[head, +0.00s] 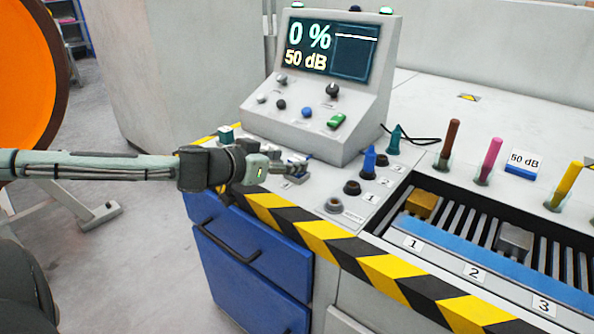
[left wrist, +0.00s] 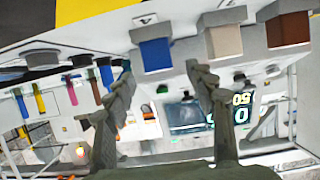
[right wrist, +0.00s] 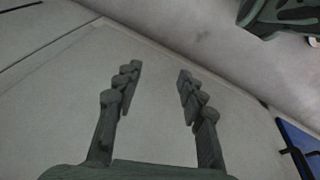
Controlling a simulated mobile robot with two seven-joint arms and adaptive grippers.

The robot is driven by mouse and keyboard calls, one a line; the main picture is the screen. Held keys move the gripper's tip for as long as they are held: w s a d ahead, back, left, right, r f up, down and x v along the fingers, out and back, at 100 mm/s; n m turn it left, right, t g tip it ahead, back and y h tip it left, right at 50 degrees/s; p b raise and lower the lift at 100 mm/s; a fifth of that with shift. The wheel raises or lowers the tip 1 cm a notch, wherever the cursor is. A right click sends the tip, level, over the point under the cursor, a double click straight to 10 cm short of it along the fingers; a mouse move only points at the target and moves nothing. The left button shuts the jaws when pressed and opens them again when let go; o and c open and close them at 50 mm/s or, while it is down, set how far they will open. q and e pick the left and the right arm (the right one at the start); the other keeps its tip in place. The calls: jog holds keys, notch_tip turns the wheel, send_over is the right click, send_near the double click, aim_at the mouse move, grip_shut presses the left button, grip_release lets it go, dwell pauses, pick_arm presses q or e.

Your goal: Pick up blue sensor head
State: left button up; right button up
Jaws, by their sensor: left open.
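In the left wrist view a blue block-shaped head (left wrist: 155,55) shows between and beyond my left fingertips (left wrist: 160,78), with a gap between the jaws. I take it as the blue sensor head. In the head view my left gripper (head: 293,170) is open and low over the left part of the console, mostly hiding that block; a small blue part (head: 304,156) shows behind the fingers. I cannot tell whether the fingers touch it. My right gripper (right wrist: 157,75) is open and empty in the right wrist view, facing a plain pale surface.
A blue pointed plug (head: 369,160) and a teal one (head: 395,138) stand to the right.

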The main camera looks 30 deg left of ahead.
aim_at(297, 158)
pick_arm(q)
jog(key=shift+w+d+f+b, duration=0.1)
jog(key=shift+w+f+b, duration=0.35)
jog(key=shift+b, duration=0.1)
jog(key=b+x, duration=0.2)
jog(key=x, duration=0.1)
jog(key=shift+w, duration=0.15)
jog(key=shift+r, duration=0.1)
pick_arm(e)
notch_tip(297, 158, up, 10)
jog(key=w, duration=0.1)
jog(key=shift+w+f+t, duration=0.25)
jog(key=shift+w+t, duration=0.05)
jog(key=shift+w, duration=0.1)
pick_arm(q)
jog(key=shift+c, duration=0.3)
grip_shut()
